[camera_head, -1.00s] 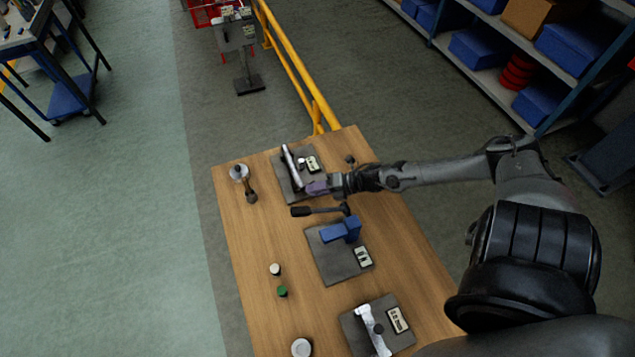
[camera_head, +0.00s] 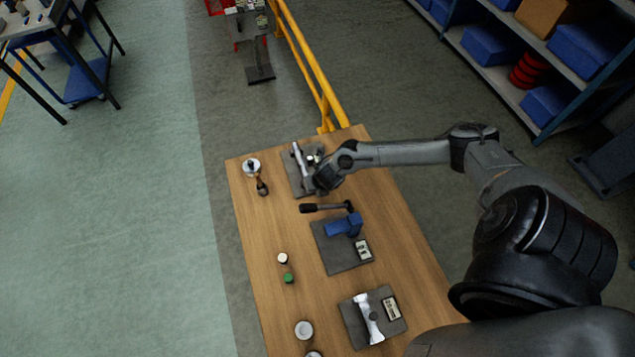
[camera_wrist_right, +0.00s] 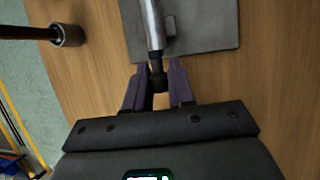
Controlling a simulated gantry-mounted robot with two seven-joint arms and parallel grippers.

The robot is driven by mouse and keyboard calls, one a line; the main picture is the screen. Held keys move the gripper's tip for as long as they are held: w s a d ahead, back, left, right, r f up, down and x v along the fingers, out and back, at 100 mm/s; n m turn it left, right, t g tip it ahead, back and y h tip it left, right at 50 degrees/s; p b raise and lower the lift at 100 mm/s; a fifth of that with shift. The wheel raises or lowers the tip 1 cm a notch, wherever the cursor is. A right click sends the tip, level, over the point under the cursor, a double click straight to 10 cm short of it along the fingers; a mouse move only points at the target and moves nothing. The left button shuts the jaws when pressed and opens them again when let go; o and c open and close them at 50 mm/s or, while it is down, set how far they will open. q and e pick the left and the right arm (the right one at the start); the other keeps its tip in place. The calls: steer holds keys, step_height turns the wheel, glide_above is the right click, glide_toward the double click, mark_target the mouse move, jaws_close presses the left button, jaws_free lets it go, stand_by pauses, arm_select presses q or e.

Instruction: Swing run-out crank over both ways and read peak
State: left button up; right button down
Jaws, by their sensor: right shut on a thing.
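A silver lever (camera_head: 301,164) with a dark end knob (camera_wrist_right: 157,76) lies over a grey plate (camera_head: 292,184) at the table's far end. My right gripper (camera_wrist_right: 159,84) has its purple fingers either side of the knob and is shut on it; in the head view my wrist hides the fingers. A crank with a black handle (camera_head: 322,208) is on a blue block (camera_head: 344,226) on the middle plate. I cannot tell which of these is called the run-out crank. My left gripper is out of view.
A wooden table (camera_head: 262,235) carries the plates. A near plate holds a silver tool (camera_head: 368,318). A yellow rail (camera_head: 312,70) is beyond.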

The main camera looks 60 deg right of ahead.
steer(key=g+h, duration=0.1)
steer(key=w+a+g+h+p, duration=0.1)
steer(key=a+n+g+h+p, duration=0.1)
steer(key=h, duration=0.1)
steer(key=shift+w, duration=0.3)
steer(key=shift+w+a+f+n+g+h, duration=0.15)
steer(key=shift+a+f+n+g+h, duration=0.15)
steer(key=shift+g+h, duration=0.35)
steer(key=shift+w+a+f+g+h, duration=0.2)
steer(key=shift+f+g+h, duration=0.15)
steer(key=shift+g+h, duration=0.35)
steer(key=shift+a+f+n+h+b, duration=0.1)
steer(key=shift+f+n+h+b, duration=0.15)
steer(key=shift+h+b, duration=0.3)
steer(key=g+h+b, duration=0.1)
steer(key=b, duration=0.2)
steer(key=f+n+g+h+b, duration=0.1)
steer(key=h+b, duration=0.1)
steer(key=b, duration=0.1)
steer(key=f+g+h+b, duration=0.1)
steer(key=h+b, duration=0.1)
steer(key=b, duration=0.2)
steer(key=shift+w+a+f+n, duration=0.2)
steer(key=shift+w+a+n, duration=0.15)
steer(key=shift+g+h+b, duration=0.25)
steer(key=shift+h+b, duration=0.25)
steer(key=shift+b, duration=0.5)
